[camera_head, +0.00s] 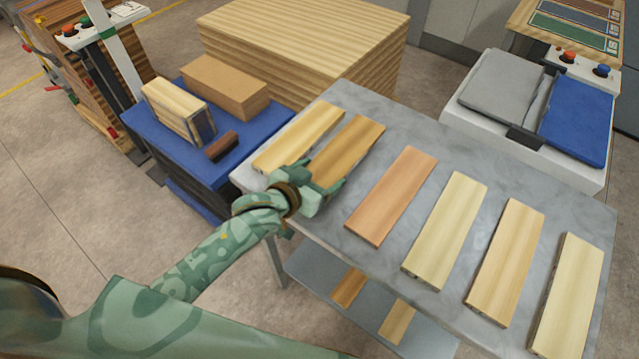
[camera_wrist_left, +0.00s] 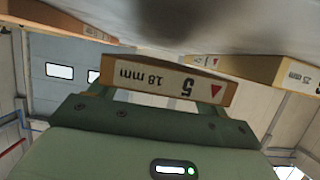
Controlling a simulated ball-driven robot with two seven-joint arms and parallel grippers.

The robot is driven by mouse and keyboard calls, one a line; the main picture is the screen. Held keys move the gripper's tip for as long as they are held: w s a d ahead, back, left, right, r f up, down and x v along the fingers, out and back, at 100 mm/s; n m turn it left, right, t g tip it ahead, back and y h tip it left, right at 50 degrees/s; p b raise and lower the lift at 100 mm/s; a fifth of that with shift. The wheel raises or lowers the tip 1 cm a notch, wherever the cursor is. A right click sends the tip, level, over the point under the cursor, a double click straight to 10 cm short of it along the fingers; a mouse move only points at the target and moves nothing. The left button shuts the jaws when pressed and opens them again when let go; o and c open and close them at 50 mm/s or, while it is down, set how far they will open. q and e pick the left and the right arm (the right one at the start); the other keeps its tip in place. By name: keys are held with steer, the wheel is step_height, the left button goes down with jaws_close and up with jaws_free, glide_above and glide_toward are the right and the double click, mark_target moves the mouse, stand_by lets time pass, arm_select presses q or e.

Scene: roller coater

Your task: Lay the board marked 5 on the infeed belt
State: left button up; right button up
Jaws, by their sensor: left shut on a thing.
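The board marked 5 (camera_head: 349,147) is the brown one, second from the left on the grey table. Its end face shows in the left wrist view (camera_wrist_left: 168,80) with "5", "18 mm" and a red triangle, upside down there. My left gripper (camera_head: 318,186) is shut on its near end, a finger at each side. I cannot tell whether the board touches the table or is just above it. A white machine (camera_head: 480,118) with a grey pad and a blue surface (camera_head: 580,122) stands at the right; which part is the infeed belt is unclear. My right gripper is not in view.
A pale board (camera_head: 298,137) lies close on the left of board 5. Several boards, the nearest reddish (camera_head: 392,195), lie to its right on the grey table (camera_head: 455,160). A blue cart (camera_head: 150,145) with blocks stands at left, a plank stack (camera_head: 300,50) behind.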

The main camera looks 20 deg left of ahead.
arm_select(q)
step_height(320, 180, down, 3)
steer(key=shift+d+r+b, duration=0.1)
steer(key=shift+r+b, duration=0.05)
steer(key=shift+b, duration=0.2)
steer(key=shift+s+r, duration=0.1)
steer(key=shift+r, duration=0.05)
steer(key=o, duration=1.1)
steer(key=shift+o, duration=0.2)
